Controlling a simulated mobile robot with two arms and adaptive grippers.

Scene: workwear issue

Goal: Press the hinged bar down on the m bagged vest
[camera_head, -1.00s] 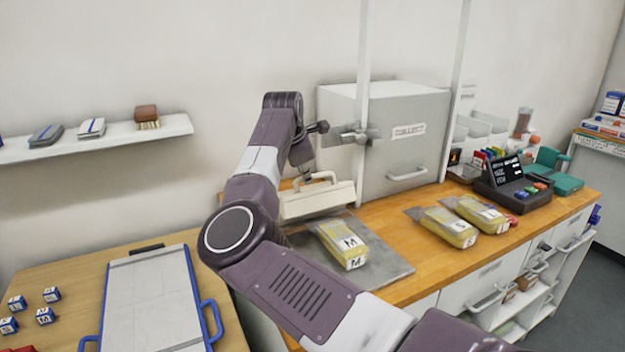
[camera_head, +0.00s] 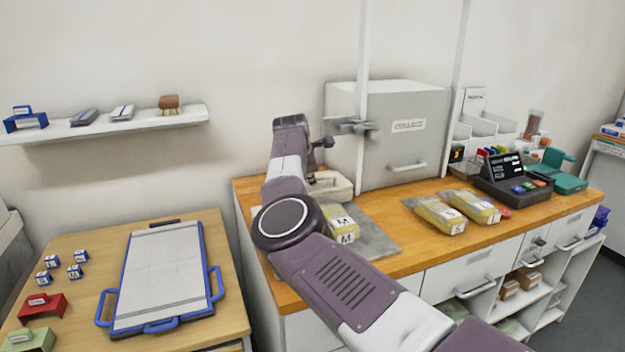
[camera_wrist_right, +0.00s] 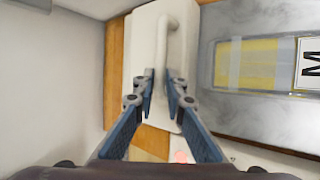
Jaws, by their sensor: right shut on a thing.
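The m bagged vest (camera_head: 342,220), yellow in clear wrap with white M labels, lies flat on a grey metal plate (camera_head: 376,238). It also shows in the wrist view (camera_wrist_right: 246,64). The cream hinged bar (camera_head: 338,188) is at the plate's back end, partly hidden by my right arm. In the wrist view the bar (camera_wrist_right: 140,55) stands beside the bag with a gap between them. My right gripper (camera_wrist_right: 164,78) is shut on the bar's handle (camera_wrist_right: 166,35). In the head view my arm hides the fingers. My left gripper is out of view.
A grey COLLECT box (camera_head: 390,150) and white posts stand behind the plate. Bagged S and L vests (camera_head: 440,214) lie to the right, before a dark terminal (camera_head: 505,175). A blue-handled board (camera_head: 160,275) lies on the left table.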

